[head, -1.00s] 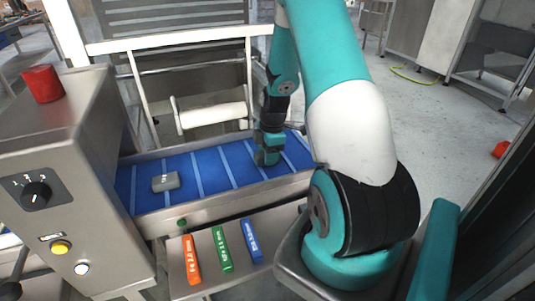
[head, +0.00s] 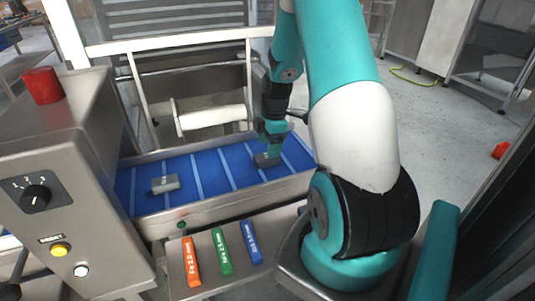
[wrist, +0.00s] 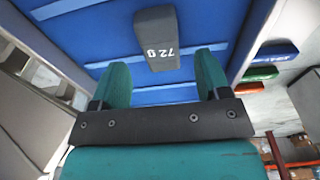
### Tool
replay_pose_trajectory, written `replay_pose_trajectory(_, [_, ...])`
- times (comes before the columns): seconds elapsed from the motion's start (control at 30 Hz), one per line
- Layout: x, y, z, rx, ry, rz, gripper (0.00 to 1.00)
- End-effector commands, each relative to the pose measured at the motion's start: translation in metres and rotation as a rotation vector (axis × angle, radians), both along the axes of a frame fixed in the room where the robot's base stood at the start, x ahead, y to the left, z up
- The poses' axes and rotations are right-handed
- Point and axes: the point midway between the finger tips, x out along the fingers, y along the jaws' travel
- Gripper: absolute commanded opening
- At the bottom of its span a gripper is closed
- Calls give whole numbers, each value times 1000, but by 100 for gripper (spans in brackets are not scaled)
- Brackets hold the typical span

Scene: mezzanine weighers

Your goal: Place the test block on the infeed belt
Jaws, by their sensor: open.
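A grey block marked 72 g (wrist: 157,38) lies on the blue infeed belt (wrist: 95,22) in the wrist view, just beyond my open fingers. In the head view this block (head: 265,160) sits on the belt's right part, directly under my gripper (head: 272,142). My gripper also shows in the wrist view (wrist: 162,75), with its two teal fingers spread apart and nothing clamped between them. A second grey block (head: 165,184) rests on the left part of the belt in the head view; its marking is too small to read.
Orange (head: 191,261), green (head: 222,251) and blue (head: 251,242) sticks lie on a tray in front of the belt. A steel control cabinet (head: 110,200) with a red cup (head: 42,84) on top stands left. A white roller (head: 212,117) is behind the belt.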

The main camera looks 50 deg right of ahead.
Motion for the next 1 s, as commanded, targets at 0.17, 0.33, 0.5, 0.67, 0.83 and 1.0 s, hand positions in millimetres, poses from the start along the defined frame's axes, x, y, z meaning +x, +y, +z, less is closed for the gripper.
replay_pose_trajectory(0.17, [-2,-5,41,-3,-4,-1,70])
replay_pose_trajectory(0.33, [-4,-7,66,-2,-3,0,70])
replay_pose_trajectory(0.5, [-5,-8,76,1,-1,0,70])
replay_pose_trajectory(0.67, [2,8,85,4,-7,-5,70])
replay_pose_trajectory(0.83, [21,116,128,52,-27,-74,70])
replay_pose_trajectory(1.0, [-19,268,174,157,2,-199,70])
